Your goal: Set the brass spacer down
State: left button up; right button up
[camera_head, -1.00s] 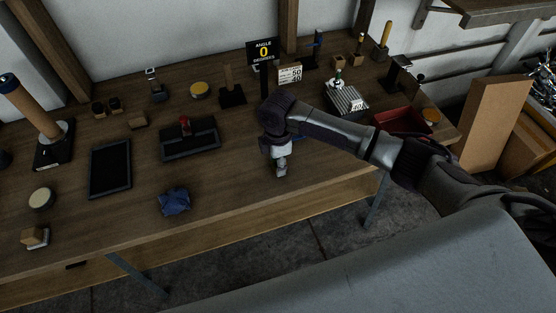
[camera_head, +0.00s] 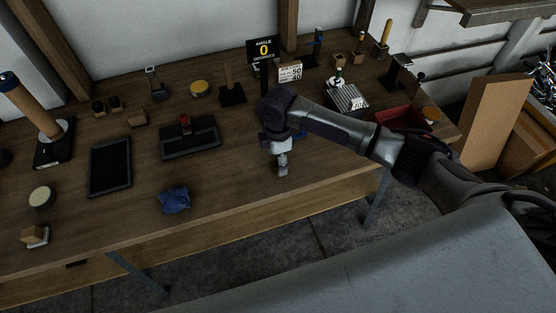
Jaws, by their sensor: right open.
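My right gripper (camera_head: 282,171) points down over the front middle of the wooden workbench (camera_head: 240,192). It is open, but its fingers are small and I cannot see the gap between them clearly. I cannot make out a brass spacer at the gripper; it may be hidden by the gripper or too small to tell. My left gripper is not in view.
A blue cloth (camera_head: 174,199) lies left of the gripper. A black tray (camera_head: 190,138) and a dark flat tray (camera_head: 110,166) lie farther left. A red bin (camera_head: 402,118) stands at the right. The bench around the gripper's front is mostly clear.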

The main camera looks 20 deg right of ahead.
notch_tip(320, 180, up, 11)
jog(key=shift+b, duration=0.35)
dwell(0.3)
